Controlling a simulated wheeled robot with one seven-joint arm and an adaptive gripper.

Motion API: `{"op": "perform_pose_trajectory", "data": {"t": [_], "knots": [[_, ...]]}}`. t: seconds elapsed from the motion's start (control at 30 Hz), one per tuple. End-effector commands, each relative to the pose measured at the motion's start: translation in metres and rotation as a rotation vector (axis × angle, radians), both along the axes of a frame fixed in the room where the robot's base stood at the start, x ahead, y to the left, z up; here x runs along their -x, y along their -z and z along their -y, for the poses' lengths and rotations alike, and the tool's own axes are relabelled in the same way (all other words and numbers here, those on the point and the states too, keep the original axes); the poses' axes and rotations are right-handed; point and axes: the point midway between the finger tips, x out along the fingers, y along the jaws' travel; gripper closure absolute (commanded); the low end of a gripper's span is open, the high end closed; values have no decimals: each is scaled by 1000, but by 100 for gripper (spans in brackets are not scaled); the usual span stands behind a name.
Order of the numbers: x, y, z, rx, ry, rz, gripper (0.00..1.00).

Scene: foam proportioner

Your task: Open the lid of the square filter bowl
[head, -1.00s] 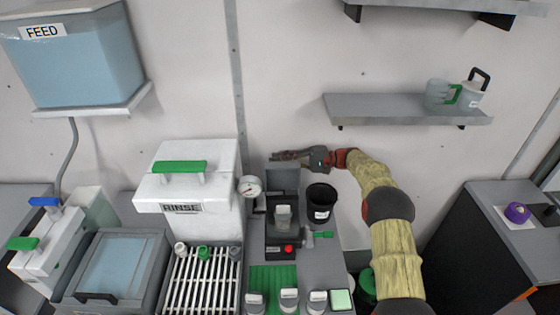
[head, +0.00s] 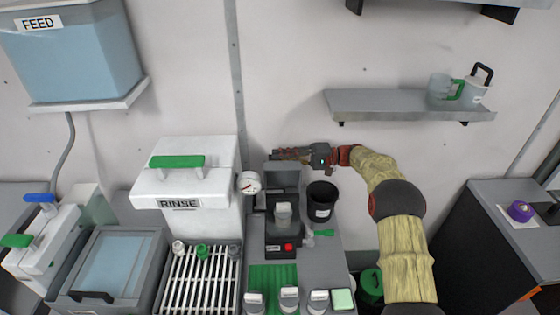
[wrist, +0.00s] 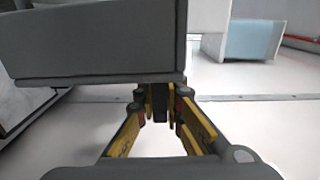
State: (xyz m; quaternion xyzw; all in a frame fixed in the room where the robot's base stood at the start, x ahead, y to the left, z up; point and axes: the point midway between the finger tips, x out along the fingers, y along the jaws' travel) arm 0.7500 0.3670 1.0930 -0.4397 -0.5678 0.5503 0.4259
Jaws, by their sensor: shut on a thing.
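The square filter bowl (head: 283,240) is a dark box on the grey bench, with a pale, clear-sided piece (head: 283,213) standing at its middle and a red button on its front. Its grey lid (head: 283,178) stands up at the back of the box, raised well off it. My gripper (head: 277,154) is at the lid's top edge, reaching in from the right. In the wrist view the lid looks like a large dark slab (wrist: 95,45), and my gripper's fingers (wrist: 160,100) are shut at its lower edge. The exact contact is partly hidden behind the slab.
A black cup (head: 320,202) stands just right of the bowl, with a green-handled valve (head: 322,233) below it. A pressure gauge (head: 249,183) and the white RINSE tank (head: 187,180) are close on the left. The wall is behind my gripper, and a shelf (head: 410,104) is at upper right.

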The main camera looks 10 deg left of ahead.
Motion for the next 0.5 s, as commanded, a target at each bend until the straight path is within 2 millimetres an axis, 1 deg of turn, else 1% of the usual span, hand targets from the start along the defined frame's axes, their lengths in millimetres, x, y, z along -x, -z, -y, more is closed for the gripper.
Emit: {"op": "perform_pose_trajectory", "data": {"t": [0.37, 0.4, 0.5], "knots": [[2, 1, 1, -2, -2, 12, 100], [2, 1, 1, -2, -2, 11, 89], [2, 0, 1, -2, -2, 12, 83]]}}
